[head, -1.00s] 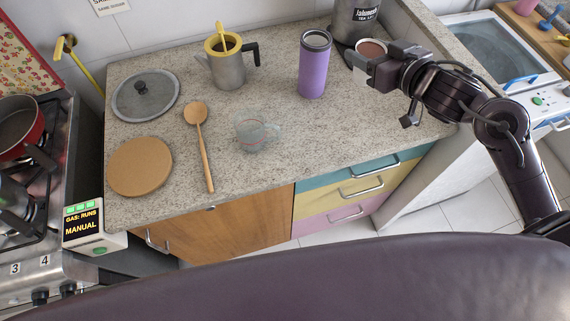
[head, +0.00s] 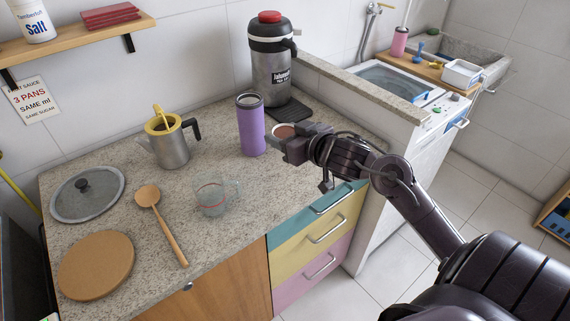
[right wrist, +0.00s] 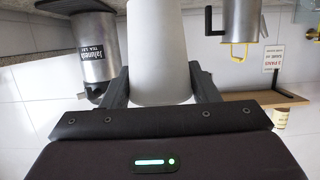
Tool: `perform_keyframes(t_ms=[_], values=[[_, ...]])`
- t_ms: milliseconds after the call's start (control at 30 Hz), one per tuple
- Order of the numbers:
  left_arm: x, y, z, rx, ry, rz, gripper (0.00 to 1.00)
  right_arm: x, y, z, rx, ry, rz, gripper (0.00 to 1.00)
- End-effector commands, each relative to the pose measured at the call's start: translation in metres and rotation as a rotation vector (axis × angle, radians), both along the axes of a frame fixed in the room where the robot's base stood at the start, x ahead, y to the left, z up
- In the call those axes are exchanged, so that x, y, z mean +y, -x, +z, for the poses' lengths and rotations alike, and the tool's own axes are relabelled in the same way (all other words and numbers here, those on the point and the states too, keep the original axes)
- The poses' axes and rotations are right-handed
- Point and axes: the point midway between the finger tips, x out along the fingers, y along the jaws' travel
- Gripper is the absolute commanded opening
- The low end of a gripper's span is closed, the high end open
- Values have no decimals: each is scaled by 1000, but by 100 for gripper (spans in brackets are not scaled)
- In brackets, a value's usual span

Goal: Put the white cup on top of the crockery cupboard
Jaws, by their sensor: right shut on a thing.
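My right gripper (head: 296,147) is shut on the white cup (head: 283,131), over the back right part of the counter, beside the purple tumbler. In the head view only the cup's rim and brownish inside show past the fingers. In the right wrist view the cup's plain white side (right wrist: 158,50) sits between the two fingers (right wrist: 160,90). I cannot tell how far its base is from the counter. My left gripper is not in view. I cannot pick out the crockery cupboard for certain in these frames.
On the counter (head: 135,220) stand a purple tumbler (head: 251,126), a tea urn (head: 270,70), a yellow-lidded pot (head: 168,145), a glass cup (head: 211,196), a spoon (head: 165,230), a lid (head: 87,195) and a round board (head: 96,265). A wooden shelf (head: 75,38) hangs upper left.

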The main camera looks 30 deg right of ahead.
Motion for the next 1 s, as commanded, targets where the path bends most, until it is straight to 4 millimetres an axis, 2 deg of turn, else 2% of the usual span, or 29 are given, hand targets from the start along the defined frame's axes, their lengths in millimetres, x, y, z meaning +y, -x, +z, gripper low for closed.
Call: perform_keyframes(t_ms=[33, 267, 500, 933, 967, 1000], values=[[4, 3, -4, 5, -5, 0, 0, 0, 1, -13, 3, -2, 0, 29], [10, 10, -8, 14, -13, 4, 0, 0, 0, -32, 0, 0, 1, 29], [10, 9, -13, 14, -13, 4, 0, 0, 0, -66, 1, -1, 1, 29], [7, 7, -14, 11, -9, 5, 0, 0, 0, -73, -1, 0, 0, 29], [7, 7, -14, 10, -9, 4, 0, 0, 0, -73, -1, 0, 0, 56], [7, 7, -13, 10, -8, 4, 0, 0, 0, -72, -1, 1, 0, 61]])
